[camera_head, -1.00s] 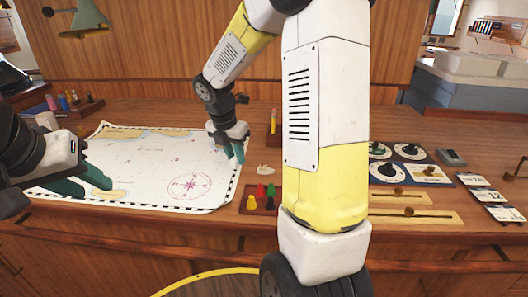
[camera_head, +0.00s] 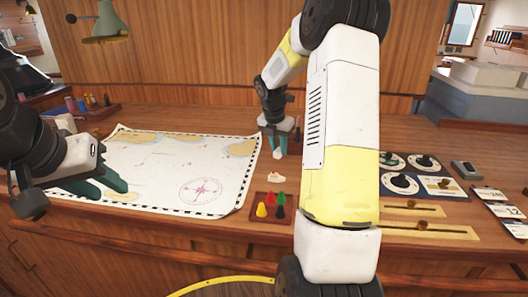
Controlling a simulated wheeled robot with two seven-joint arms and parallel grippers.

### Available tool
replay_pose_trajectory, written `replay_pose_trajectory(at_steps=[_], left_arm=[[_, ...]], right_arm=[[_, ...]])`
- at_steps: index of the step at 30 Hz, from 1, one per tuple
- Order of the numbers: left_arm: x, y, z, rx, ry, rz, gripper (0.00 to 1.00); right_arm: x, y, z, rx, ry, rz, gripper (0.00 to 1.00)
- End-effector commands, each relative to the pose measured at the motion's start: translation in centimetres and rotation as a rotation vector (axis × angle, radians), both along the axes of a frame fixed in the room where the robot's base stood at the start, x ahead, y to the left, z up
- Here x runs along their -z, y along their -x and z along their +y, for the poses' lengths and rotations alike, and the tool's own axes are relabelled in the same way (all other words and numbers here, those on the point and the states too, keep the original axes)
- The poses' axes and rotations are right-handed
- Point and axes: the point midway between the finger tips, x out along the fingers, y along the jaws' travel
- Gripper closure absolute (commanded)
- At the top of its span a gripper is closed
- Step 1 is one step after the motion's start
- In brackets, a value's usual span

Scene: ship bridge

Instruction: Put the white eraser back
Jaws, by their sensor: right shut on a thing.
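My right gripper (camera_head: 279,152) hangs just right of the chart's right edge, above the wooden desk. It is shut on a small white piece, which appears to be the white eraser (camera_head: 278,156), showing between its teal fingertips. The fingers hide part of it. My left gripper (camera_head: 114,190) is at the left over the lower left part of the chart. Its teal fingers are apart and nothing shows between them.
The nautical chart (camera_head: 165,165) lies on the desk (camera_head: 330,240). A small whitish object (camera_head: 275,176) lies beside a tray of coloured pawns (camera_head: 270,207). A pencil holder (camera_head: 297,146) stands behind my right gripper. Dial panels (camera_head: 402,183) are at right; a rack (camera_head: 98,112) is back left.

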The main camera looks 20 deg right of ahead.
Motion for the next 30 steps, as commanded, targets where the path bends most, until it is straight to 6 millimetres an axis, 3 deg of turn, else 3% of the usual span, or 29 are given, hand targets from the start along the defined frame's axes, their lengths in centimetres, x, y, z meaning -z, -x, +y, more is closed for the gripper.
replay_pose_trajectory(at_steps=[6,17,18,21,30], left_arm=[[0.0,0.0,0.0,0.0,0.0,0.0,0.64],[0.0,0.0,0.0,0.0,0.0,0.0,0.64],[0.0,0.0,0.0,0.0,0.0,0.0,0.64],[0.0,0.0,0.0,0.0,0.0,0.0,0.64],[0.0,0.0,0.0,0.0,0.0,0.0,0.64]], right_arm=[[3.3,0.0,-0.1,0.0,0.0,0.003,1.0],[3.8,-0.1,-0.1,0.001,0.0,0.0,1.0],[3.9,-0.1,-0.1,0.001,0.0,0.0,0.75],[3.8,-0.1,-0.1,0.001,0.0,0.0,0.56],[3.7,-0.1,-0.1,0.001,0.0,0.0,0.55]])
